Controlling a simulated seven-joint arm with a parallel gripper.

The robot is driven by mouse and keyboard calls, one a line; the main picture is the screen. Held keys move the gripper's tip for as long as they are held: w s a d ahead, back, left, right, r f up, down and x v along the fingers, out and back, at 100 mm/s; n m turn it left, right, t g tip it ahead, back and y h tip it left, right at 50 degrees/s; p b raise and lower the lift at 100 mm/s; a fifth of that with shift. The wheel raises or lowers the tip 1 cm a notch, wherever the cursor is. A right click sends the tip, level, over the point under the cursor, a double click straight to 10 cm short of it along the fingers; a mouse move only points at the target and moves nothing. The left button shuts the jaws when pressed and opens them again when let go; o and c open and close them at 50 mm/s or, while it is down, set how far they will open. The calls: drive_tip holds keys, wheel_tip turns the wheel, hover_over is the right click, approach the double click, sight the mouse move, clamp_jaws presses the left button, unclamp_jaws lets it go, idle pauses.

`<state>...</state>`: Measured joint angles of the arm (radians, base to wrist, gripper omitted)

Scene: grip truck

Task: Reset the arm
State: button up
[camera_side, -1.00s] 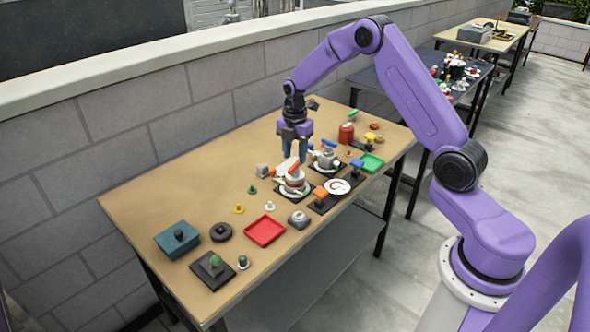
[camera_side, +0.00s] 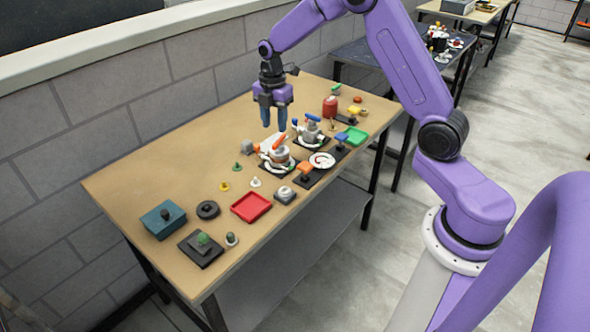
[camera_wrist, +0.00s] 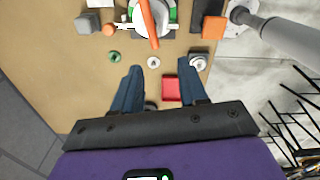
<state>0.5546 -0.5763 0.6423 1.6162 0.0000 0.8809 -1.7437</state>
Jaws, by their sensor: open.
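My gripper (camera_side: 275,120) is open and empty, pointing down above the table, behind and above a round white fixture with an orange lever (camera_side: 278,143) on a black base. In the wrist view the two blue fingers (camera_wrist: 160,68) stand apart with bare table and a small white knob (camera_wrist: 154,62) between and just beyond them. The orange lever (camera_wrist: 149,22) shows beyond the fingertips, apart from them. My arm is bent, with the wrist over the tabletop.
The wooden table (camera_side: 140,185) holds a red tray (camera_side: 251,207), a teal box (camera_side: 160,222), a black ring (camera_side: 208,210), a green tray (camera_side: 354,136) and a red canister (camera_side: 330,107). A block wall (camera_side: 110,115) runs behind. The table's back left is clear.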

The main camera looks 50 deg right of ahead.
drive_tip(key=s+a+r+m, duration=0.2)
drive_tip(key=s+a+r, duration=0.2)
drive_tip(key=s+a, duration=0.35)
drive_tip(key=s+a+r+m, duration=0.1)
drive_tip(key=s+a+r, duration=0.2)
drive_tip(key=s+a, duration=0.45)
drive_tip(key=s+d+m, duration=0.1)
drive_tip(key=s+m, duration=0.1)
drive_tip(key=s, duration=0.9)
drive_tip(key=s+d+r+m, duration=0.1)
drive_tip(key=s+d+m, duration=0.1)
drive_tip(key=s, duration=0.9)
drive_tip(key=shift+d+m, duration=0.3)
